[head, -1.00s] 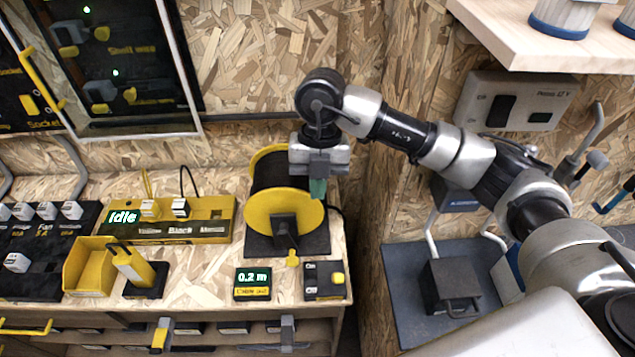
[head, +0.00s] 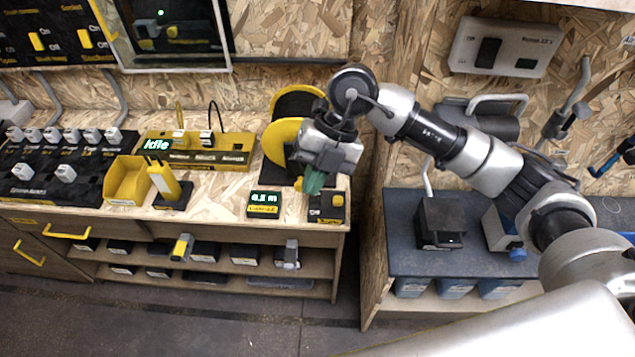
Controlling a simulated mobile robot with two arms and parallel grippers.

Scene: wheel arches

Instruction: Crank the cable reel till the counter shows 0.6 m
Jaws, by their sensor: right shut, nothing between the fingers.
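The cable reel (head: 279,138) has a yellow disc and a dark drum and stands on the bench top. The counter (head: 264,203) in front of it shows green digits starting with 0; the digit after the point is too blurred to be sure of. My right gripper (head: 314,183) has teal fingertips, points down and is shut and empty. It is in front of the reel's right side and hides part of the disc. A bit of yellow, probably the crank knob (head: 298,184), shows just left of the fingertips; contact cannot be told. My left gripper is not in view.
A control box with a yellow button (head: 327,207) stands right of the counter, close below my gripper. A yellow strip reading "Idle" (head: 196,150), a yellow bin (head: 126,181) and a yellow-handled stand (head: 166,186) are left. A grey side bench (head: 400,235) lies right.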

